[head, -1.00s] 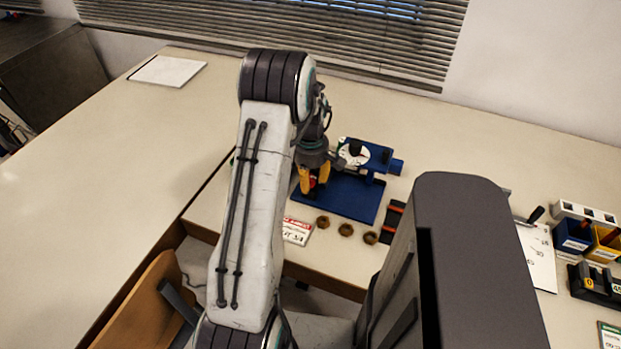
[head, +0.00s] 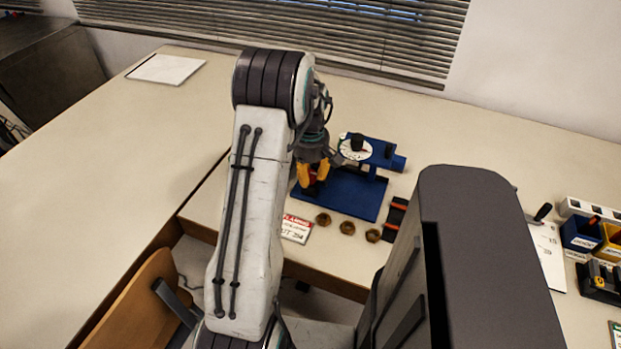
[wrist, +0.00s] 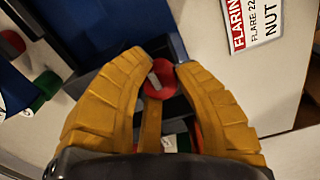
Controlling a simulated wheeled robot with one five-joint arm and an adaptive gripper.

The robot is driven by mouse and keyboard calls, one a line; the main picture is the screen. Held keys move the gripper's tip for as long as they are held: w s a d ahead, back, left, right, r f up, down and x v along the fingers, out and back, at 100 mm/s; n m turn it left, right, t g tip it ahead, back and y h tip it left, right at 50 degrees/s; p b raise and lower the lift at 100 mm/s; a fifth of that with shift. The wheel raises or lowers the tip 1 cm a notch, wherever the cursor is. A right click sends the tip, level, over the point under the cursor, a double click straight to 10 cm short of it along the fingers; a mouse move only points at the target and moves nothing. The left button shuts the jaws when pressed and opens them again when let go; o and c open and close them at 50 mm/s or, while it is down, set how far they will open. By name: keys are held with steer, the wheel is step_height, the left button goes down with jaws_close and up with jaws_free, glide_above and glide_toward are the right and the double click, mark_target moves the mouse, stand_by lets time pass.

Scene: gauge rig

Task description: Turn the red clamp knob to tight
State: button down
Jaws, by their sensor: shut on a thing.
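The red clamp knob (wrist: 159,79) shows between the two yellow fingertips of my gripper (wrist: 164,66) in the wrist view. My gripper is shut on it, with a finger on each side. In the head view, my gripper (head: 312,180) is at the left end of the blue rig base (head: 352,198), and only a little red of the knob shows between the fingers. The lower part of the knob and the clamp under it are mostly hidden. I cannot read how tight the knob is.
A white dial (head: 356,149) sits on the blue rig behind my gripper. Several brass nuts (head: 347,228) and a white-and-red label card (head: 295,229) lie in front of the rig. Coloured bins (head: 581,234) stand at the far right.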

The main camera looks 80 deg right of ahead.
steer(key=shift+a+f, duration=0.1)
steer(key=c, duration=0.9)
jaws_free()
steer(key=shift+d+r, duration=0.2)
steer(key=shift+r, duration=0.05)
steer(key=shift+r+p, duration=0.1)
steer(key=shift+p, duration=0.4)
